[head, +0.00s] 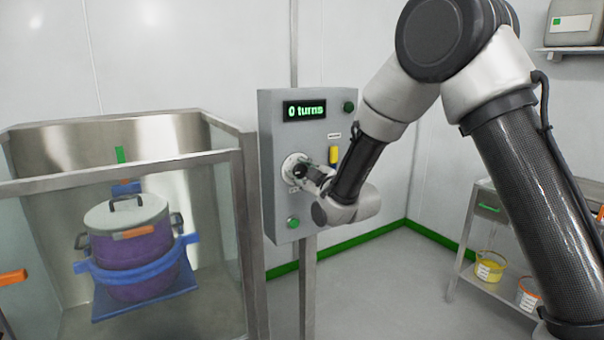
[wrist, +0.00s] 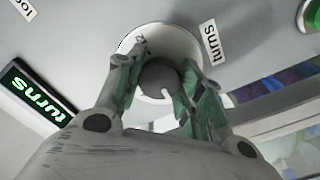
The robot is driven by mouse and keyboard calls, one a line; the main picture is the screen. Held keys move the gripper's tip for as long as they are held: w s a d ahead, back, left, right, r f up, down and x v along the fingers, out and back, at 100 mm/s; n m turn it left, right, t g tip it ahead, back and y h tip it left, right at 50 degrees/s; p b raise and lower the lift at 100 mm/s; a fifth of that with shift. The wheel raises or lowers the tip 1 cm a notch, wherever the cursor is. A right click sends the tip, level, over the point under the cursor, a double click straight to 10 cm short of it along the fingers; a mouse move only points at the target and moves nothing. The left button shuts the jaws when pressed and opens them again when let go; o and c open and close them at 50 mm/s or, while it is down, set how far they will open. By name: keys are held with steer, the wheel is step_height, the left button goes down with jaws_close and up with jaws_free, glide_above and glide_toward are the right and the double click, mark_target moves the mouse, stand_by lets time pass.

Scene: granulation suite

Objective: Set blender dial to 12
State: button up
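The blender dial (wrist: 160,80) is a dark grey round knob with a light pointer mark, on a white round plate (wrist: 177,36) in the wrist view. In the head view the dial's white plate (head: 289,166) is on the front of the grey control box (head: 275,215). My gripper (wrist: 163,75) has one finger on each side of the knob, and both pads appear to touch it. In the head view my gripper (head: 312,176) hides most of the knob. The green display (head: 305,111) reads "0 turns". The plate's scale is mostly hidden.
A green button (head: 293,223) is low on the box, a dark green one (head: 349,107) top right, with a yellow part (head: 334,155) between. A glass-sided enclosure (head: 240,190) holding a purple vessel (head: 130,245) stands left. A shelf cart (head: 485,275) stands right.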

steer(key=shift+c, duration=1)
